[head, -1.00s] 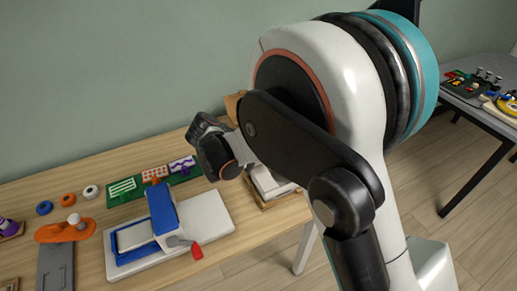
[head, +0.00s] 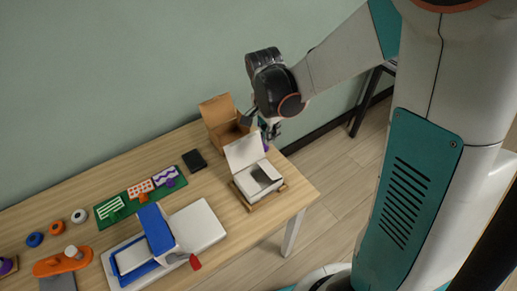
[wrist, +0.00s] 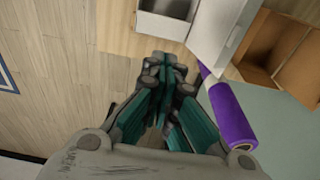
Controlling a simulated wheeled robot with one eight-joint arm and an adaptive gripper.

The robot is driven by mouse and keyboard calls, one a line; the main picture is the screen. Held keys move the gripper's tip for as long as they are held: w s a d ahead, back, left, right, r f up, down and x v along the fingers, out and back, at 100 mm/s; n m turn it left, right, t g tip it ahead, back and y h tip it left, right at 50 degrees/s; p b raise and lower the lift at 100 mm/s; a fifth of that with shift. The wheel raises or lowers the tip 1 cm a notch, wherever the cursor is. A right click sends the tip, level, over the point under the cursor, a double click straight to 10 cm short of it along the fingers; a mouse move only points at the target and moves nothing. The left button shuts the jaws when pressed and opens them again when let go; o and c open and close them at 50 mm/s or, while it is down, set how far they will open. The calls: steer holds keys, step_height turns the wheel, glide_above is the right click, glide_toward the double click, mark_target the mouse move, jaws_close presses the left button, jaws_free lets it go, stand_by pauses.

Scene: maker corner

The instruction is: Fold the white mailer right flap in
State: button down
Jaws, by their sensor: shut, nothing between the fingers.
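The white mailer (head: 246,187) sits on a wooden base near the table's right end, its lid (head: 243,150) standing up at the back. Its grey interior shows at the right; I cannot clearly tell the right flap's position. In the wrist view, the mailer (wrist: 162,25) is at the top, with its white lid (wrist: 213,28) beside it. My gripper (head: 272,131) is just right of the lid, near its top edge in the picture. In the wrist view, my gripper (wrist: 167,66) has its fingertips together and empty, just below the mailer in the picture, with no clear contact.
An open brown cardboard box (head: 221,124) stands behind the mailer. A purple roll (wrist: 232,118) lies close to my fingers in the wrist view. A blue and white press (head: 158,232) and a black block (head: 194,160) are to the left. Open floor lies to the right.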

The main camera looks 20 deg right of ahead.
steer(key=b, duration=0.3)
glide_above(266, 170)
steer(key=w+d, duration=0.1)
steer(key=d, duration=0.1)
steer(key=f, duration=0.9)
steer(key=shift+d+f, duration=0.15)
steer(key=shift+d, duration=0.05)
steer(key=f, duration=0.1)
steer(key=a+f+b, duration=0.1)
steer(key=f, duration=0.1)
steer(key=shift+s+f, duration=0.1)
steer(key=shift+s, duration=0.05)
steer(key=shift+s+a+f+b, duration=0.1)
steer(key=shift+a+f+b, duration=0.1)
steer(key=shift+f+b, duration=0.2)
steer(key=a+f+h+b, duration=0.1)
steer(key=h+b, duration=0.1)
steer(key=shift+s+a+f+t+b, duration=0.1)
steer(key=shift+s+a+t+b, duration=0.1)
steer(key=shift+t+b, duration=0.15)
steer(key=shift+s+a+f+b, duration=0.1)
steer(key=shift+a+f+b, duration=0.15)
steer(key=shift+b, duration=0.1)
steer(key=shift+r, duration=0.1)
